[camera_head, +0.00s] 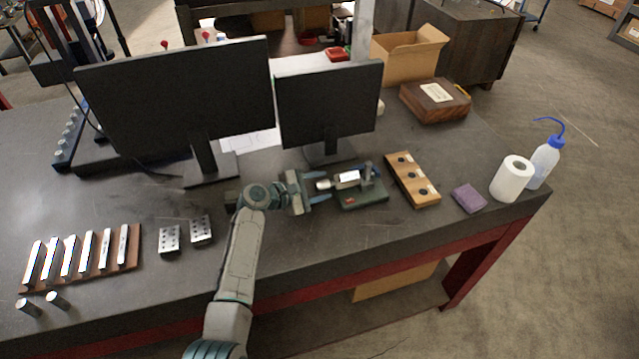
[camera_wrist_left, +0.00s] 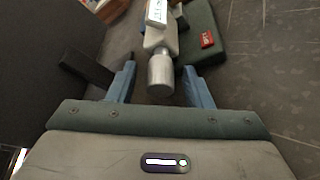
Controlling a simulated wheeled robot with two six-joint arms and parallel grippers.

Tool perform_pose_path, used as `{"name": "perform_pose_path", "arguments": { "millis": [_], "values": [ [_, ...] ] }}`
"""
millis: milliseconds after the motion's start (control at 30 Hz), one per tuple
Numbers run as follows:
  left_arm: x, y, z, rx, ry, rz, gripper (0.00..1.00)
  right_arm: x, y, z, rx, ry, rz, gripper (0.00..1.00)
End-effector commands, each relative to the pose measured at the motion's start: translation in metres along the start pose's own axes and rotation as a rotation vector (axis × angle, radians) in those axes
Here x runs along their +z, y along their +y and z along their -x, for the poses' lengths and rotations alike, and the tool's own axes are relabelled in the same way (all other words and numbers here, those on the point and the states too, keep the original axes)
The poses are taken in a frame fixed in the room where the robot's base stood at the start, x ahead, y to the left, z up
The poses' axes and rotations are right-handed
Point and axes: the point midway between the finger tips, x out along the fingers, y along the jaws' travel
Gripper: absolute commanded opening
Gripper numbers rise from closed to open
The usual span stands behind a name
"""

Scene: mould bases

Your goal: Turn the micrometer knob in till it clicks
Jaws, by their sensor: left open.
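The micrometer (camera_head: 346,180) sits on a green stand (camera_head: 362,194) in the middle of the table, lying level with its knob (camera_head: 323,185) pointing left. My left gripper (camera_head: 318,188) is open at the knob end, its fingers pointing right. In the left wrist view the silver knob (camera_wrist_left: 161,72) lies between the two blue fingers of the open left gripper (camera_wrist_left: 160,88), with gaps showing on both sides. A red label shows on the green stand (camera_wrist_left: 205,22). My right gripper is not in view.
Two monitors (camera_head: 178,98) (camera_head: 329,105) stand behind my left gripper. A wooden block with dark holes (camera_head: 411,180) is right of the stand, then a purple cloth (camera_head: 468,198), a paper roll (camera_head: 512,179) and a wash bottle (camera_head: 544,164). Metal blocks (camera_head: 201,230) lie left of my arm.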

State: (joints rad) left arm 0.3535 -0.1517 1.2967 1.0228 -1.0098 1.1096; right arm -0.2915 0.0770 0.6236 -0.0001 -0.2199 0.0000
Motion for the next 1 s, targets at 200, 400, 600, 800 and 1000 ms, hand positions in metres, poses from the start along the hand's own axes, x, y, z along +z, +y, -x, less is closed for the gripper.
{"name": "perform_pose_path", "arguments": {
  "millis": [200,400,600,800,1000],
  "values": [
    [0.000,0.000,-0.001,0.000,0.000,0.000,0.46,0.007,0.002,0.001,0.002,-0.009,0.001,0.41],
    [0.000,0.000,-0.001,0.000,0.000,0.000,0.16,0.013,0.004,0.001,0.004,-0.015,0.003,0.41],
    [-0.001,-0.001,-0.001,0.002,0.000,-0.006,0.01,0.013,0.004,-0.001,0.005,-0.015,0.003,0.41],
    [-0.005,-0.006,-0.003,0.052,-0.002,-0.121,0.01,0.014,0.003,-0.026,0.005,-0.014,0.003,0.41],
    [-0.004,-0.005,-0.003,0.114,-0.003,-0.270,0.01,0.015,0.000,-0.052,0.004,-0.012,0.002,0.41]
  ]
}}
